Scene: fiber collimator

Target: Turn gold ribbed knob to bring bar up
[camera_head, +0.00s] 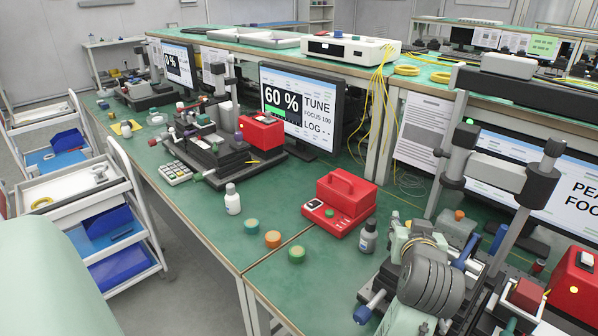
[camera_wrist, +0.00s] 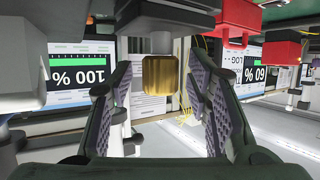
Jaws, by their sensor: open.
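The gold ribbed knob (camera_wrist: 159,82) is in the middle of the wrist view, at the end of a grey cylinder. My gripper (camera_wrist: 160,103) is open, with one dark padded finger on each side of the knob. Gaps show between the knob and both fingers. A screen (camera_head: 297,105) at the back middle of the head view reads 60 % above a green bar, with TUNE, FOCUS 100 and LOG. It shows upside down in the wrist view (camera_wrist: 262,73). Another upside-down screen in the wrist view (camera_wrist: 85,75) reads 100 %. I cannot make out the knob or gripper in the head view.
A red box with a handle (camera_head: 345,200), a white bottle (camera_head: 232,199) and several small round pots (camera_head: 252,226) stand on the green bench (camera_head: 190,220). A dark stage with a red block (camera_head: 261,131) stands behind. Posts and equipment crowd the right side.

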